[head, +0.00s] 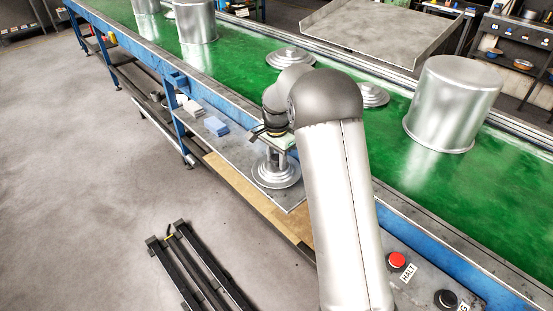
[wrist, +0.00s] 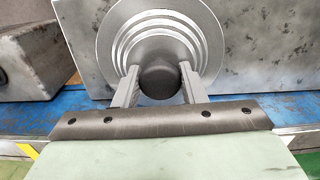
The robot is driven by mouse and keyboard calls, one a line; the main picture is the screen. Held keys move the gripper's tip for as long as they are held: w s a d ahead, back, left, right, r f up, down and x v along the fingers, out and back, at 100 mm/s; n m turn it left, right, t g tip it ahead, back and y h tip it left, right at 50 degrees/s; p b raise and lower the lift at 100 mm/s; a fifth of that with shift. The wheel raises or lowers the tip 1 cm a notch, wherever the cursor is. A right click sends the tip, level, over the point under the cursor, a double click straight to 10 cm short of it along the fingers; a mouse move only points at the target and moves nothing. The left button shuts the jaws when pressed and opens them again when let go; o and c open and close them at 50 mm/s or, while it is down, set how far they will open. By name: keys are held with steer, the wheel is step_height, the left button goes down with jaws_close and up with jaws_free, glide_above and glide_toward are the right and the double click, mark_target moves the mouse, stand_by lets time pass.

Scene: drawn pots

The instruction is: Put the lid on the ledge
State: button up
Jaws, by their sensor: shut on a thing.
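A round silver lid (head: 277,174) with stepped rings and a dark knob is at the grey metal ledge (head: 236,148) along the near side of the conveyor. In the wrist view the lid (wrist: 208,38) fills the top middle, over the grey ledge surface (wrist: 262,50). My gripper (head: 278,151) is directly above the lid. In the wrist view my gripper (wrist: 160,84) has a finger on each side of the dark knob and is shut on it. The lid looks level and flat against the ledge, but I cannot tell for sure whether it touches.
Two more lids (head: 291,57) (head: 373,95) lie on the green belt (head: 335,105). A large pot (head: 452,105) stands right and another pot (head: 197,22) at the back. A red HALT button (head: 397,260) is at the front.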

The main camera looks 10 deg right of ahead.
mark_target(276, 157)
steer(key=shift+f, duration=0.4)
steer(key=shift+f, duration=0.2)
steer(key=o, duration=1)
steer(key=shift+o, duration=0.2)
step_height(276, 157, up, 12)
steer(key=s+r+n, duration=0.3)
steer(key=s+n, duration=0.3)
steer(key=s, duration=1.2)
steer(key=s+f+n, duration=0.3)
steer(key=s, duration=0.6)
steer(key=s+a+f+n, duration=0.1)
steer(key=s+f+n, duration=0.1)
steer(key=s, duration=0.7)
steer(key=shift+s+a+f+n+b, duration=0.15)
steer(key=shift+a+f+n+b, duration=0.05)
steer(key=shift+f+n+b, duration=0.25)
